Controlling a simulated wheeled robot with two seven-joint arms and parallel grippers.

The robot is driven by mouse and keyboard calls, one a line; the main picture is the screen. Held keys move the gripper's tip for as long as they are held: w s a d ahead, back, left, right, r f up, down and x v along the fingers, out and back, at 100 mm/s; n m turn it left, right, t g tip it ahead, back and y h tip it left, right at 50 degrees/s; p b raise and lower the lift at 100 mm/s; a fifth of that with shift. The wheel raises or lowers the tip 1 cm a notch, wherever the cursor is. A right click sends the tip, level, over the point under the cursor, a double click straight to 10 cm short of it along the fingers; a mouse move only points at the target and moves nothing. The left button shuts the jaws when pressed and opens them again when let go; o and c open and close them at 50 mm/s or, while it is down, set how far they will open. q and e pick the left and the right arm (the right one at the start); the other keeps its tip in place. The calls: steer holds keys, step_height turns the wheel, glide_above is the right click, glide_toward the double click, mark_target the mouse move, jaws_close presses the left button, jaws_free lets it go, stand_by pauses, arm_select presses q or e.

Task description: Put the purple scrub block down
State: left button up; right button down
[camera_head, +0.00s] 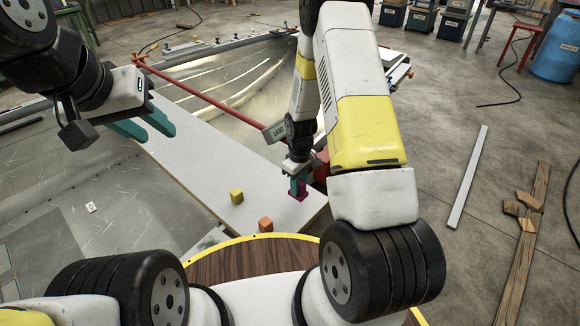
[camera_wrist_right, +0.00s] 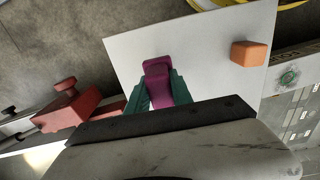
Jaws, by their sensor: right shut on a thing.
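The purple scrub block (camera_head: 300,197) is between the teal fingers of my right gripper (camera_head: 299,184), over the near right end of the white board (camera_head: 215,160). In the right wrist view the purple scrub block (camera_wrist_right: 158,82) is clasped by both teal fingers, with the white board (camera_wrist_right: 190,45) behind it. I cannot tell whether the block touches the board. My left gripper (camera_head: 145,127) is at the upper left, above the board's far left part. Its teal fingers are apart, with nothing between them.
A yellow cube (camera_head: 237,196) and an orange cube (camera_head: 265,224) sit on the board, left of the purple block. A red clamp piece (camera_wrist_right: 70,107) stands by the board's edge. A long red bar (camera_head: 200,95) crosses behind. Loose planks (camera_head: 530,225) lie on the floor at right.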

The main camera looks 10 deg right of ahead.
steer(key=w, duration=0.3)
steer(key=shift+w+d+f, duration=0.15)
steer(key=shift+d+f, duration=0.05)
steer(key=shift+f, duration=1.7)
steer(key=shift+f, duration=0.15)
steer(key=c, duration=1.1)
jaws_free()
